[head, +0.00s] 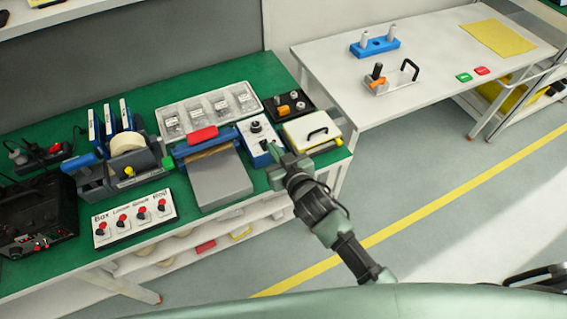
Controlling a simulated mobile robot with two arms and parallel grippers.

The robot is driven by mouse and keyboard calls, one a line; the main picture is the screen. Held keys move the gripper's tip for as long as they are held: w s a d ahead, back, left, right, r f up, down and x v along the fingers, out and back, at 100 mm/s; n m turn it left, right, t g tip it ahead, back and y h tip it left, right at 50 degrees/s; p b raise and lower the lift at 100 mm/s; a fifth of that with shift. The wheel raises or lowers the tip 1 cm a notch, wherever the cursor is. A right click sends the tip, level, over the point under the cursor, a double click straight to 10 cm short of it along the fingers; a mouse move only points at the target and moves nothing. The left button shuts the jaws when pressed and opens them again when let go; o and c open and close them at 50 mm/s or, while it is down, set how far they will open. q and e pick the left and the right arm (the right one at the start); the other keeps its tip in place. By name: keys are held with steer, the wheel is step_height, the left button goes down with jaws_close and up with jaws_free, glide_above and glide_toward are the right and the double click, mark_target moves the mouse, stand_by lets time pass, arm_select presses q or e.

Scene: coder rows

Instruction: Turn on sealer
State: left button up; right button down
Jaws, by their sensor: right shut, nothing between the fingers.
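The sealer (206,148) appears to be the blue device with a red-topped bar on the green bench, with a grey block (219,180) in front of it. To its right stands a blue and white box (256,131) with dark knobs on its sloped top; I cannot tell whether it belongs to the sealer. My right gripper (273,155) is shut and empty at the front right of this box, close to its lower front. Whether it touches the box is unclear. My left gripper is not in view.
A white case with a black handle (312,131) lies right of the box. A compartment tray (210,108) is behind the sealer. A tape dispenser (126,160) and a white panel with red knobs (134,217) are at left. A white table (430,65) stands back right.

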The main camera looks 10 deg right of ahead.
steer(key=s+d, duration=0.2)
steer(key=s, duration=0.3)
steer(key=shift+s+d+r+b, duration=0.15)
steer(key=shift+s+r+b, duration=0.2)
steer(key=shift+s+b, duration=0.05)
